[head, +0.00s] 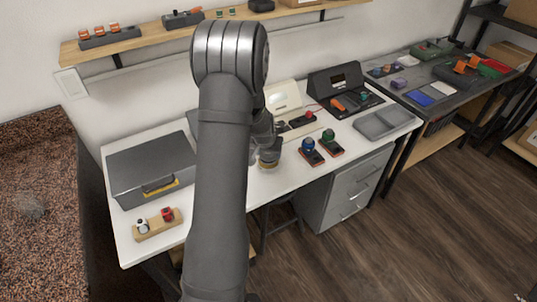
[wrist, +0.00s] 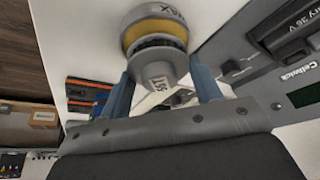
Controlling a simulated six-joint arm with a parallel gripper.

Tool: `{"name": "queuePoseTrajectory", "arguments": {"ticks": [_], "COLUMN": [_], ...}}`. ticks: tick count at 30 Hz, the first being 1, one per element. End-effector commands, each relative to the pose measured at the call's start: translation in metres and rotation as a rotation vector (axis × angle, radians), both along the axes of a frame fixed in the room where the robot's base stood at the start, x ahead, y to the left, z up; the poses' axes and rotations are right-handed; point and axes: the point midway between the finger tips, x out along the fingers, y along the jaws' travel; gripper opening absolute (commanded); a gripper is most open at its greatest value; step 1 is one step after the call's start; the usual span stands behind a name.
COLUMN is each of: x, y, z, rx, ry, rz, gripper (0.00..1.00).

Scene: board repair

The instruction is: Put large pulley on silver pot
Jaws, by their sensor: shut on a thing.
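My gripper (wrist: 163,88) has its two blue fingers on either side of a round grey piece (wrist: 158,68) with a yellow band, a dark ridged ring and lettering, and is shut on it. In the head view this piece (head: 268,164) shows just below my gripper, over the white bench; I cannot tell whether it touches the bench. I cannot tell for sure whether it is the large pulley. A small silver-white piece (head: 143,226) stands on a wooden block at the front left; whether it is the silver pot is unclear. My arm hides the bench's middle.
A red piece (head: 167,214) shares the wooden block. A grey case (head: 150,168) lies at left. A blue knob (head: 308,145) and a green knob (head: 328,136) stand on small bases right of my gripper. A grey tray (head: 384,122) lies at the right end.

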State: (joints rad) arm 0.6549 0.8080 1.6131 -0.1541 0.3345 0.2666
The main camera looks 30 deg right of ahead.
Motion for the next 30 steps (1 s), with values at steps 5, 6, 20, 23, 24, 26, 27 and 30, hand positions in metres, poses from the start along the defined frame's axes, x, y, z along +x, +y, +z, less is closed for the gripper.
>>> {"name": "queuePoseTrajectory", "arguments": {"ticks": [5, 6, 20, 23, 24, 26, 27, 30], "x": [0.0001, 0.0001, -0.0003, -0.0003, -0.0004, -0.0002, -0.0001, -0.0015], "y": [-0.0003, -0.0004, -0.0002, -0.0002, -0.0002, -0.0002, -0.0003, 0.0011], "z": [-0.0124, -0.0121, -0.0153, -0.0153, -0.0152, -0.0145, -0.0131, -0.0067], "rx": [-0.001, -0.001, 0.0, 0.0, 0.0, 0.0, -0.001, -0.001], "ry": [-0.001, -0.001, 0.0, 0.0, 0.0, 0.0, -0.001, -0.001], "rz": [0.0, 0.0, -0.001, 0.0, 0.0, 0.0, 0.0, 0.0], "gripper": [0.35, 0.35, 0.8, 0.8, 0.8, 0.8, 0.8, 0.8]}}
